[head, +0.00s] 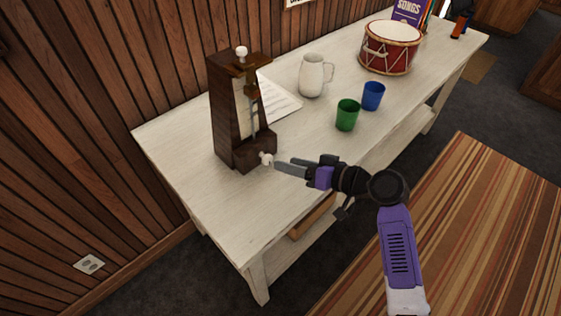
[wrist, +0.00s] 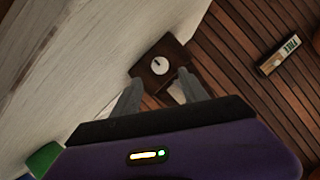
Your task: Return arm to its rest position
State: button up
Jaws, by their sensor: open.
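My gripper (head: 284,165) is open, with nothing between its fingers. It is above the white table (head: 185,180), its fingertips pointing left at the dark wooden metronome (head: 224,110). The metronome stands upright near the table's left end, with a white knob on top and another white knob (head: 266,159) low on its side. The fingertips are close to the low knob in the head view; I cannot tell whether they touch it. In the wrist view both fingers (wrist: 158,80) are spread apart, and a dark wooden face with a white knob (wrist: 158,65) shows just beyond them.
A green cup (head: 347,115), a blue cup (head: 373,96), a white pitcher (head: 312,76) and a red drum (head: 390,48) stand farther along the table. Paper sheets (head: 280,102) lie behind the metronome. A wood-panelled wall (head: 100,90) runs behind. The striped rug (head: 470,230) is clear.

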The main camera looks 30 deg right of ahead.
jog(key=shift+s+d+r, duration=0.25)
jog(key=shift+s+d, duration=0.05)
jog(key=shift+s, duration=0.25)
jog(key=shift+w+d+r, duration=0.1)
jog(key=shift+w+d, duration=0.05)
jog(key=shift+w, duration=0.05)
jog(key=d, duration=0.1)
jog(key=w+r+m+t+h, duration=0.1)
jog(key=d, duration=0.1)
jog(key=shift+w+d+r+m+t+h, duration=0.25)
jog(key=shift+d+m+t+h, duration=0.05)
jog(key=shift+d, duration=0.05)
jog(key=s+d+m+t+h, duration=0.15)
jog(key=s+d+h, duration=0.25)
jog(key=s+h, duration=0.4)
jog(key=s+a+r+n+y, duration=0.1)
jog(key=s+a, duration=0.2)
jog(key=s, duration=0.7)
jog(key=s+a+r+n, duration=0.1)
jog(key=s+a, duration=0.3)
jog(key=s, duration=0.6)
jog(key=s+a+r+n+y, duration=0.1)
jog(key=s+a, duration=0.3)
jog(key=s, duration=0.7)
jog(key=shift+a+r+n+y, duration=0.15)
jog(key=shift+n+y, duration=0.15)
jog(key=shift+n, duration=0.05)
